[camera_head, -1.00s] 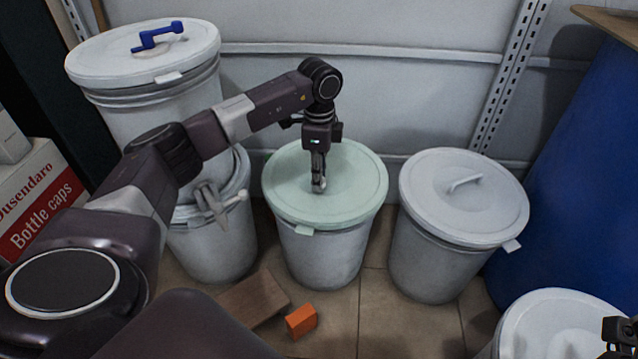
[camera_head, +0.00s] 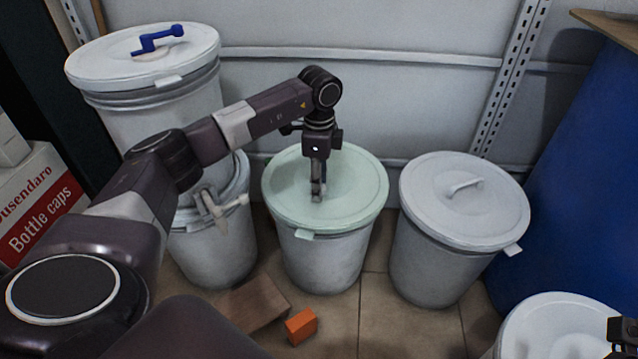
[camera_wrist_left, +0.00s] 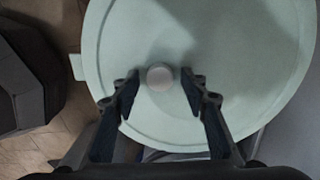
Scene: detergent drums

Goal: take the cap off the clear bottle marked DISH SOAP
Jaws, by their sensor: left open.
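No clear bottle marked DISH SOAP and no bottle cap shows in these frames. My left gripper (camera_head: 318,196) points down over the pale green lid (camera_head: 350,185) of the middle drum (camera_head: 325,260). In the left wrist view the gripper (camera_wrist_left: 158,88) is open. A small round pale knob (camera_wrist_left: 160,76) on the lid lies between its fingertips, with a gap on both sides. I cannot tell how far the fingertips are above the lid. A dark part, likely of my right gripper (camera_head: 623,334), shows at the right edge, cut off by the frame.
A white-lidded drum with a blue crank (camera_head: 158,39) stands back left. A smaller drum with a tap-like fitting (camera_head: 217,207) stands before it. A grey drum with a handled lid (camera_head: 465,200) is right. An orange block (camera_head: 301,326) and brown board (camera_head: 253,303) lie on the floor.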

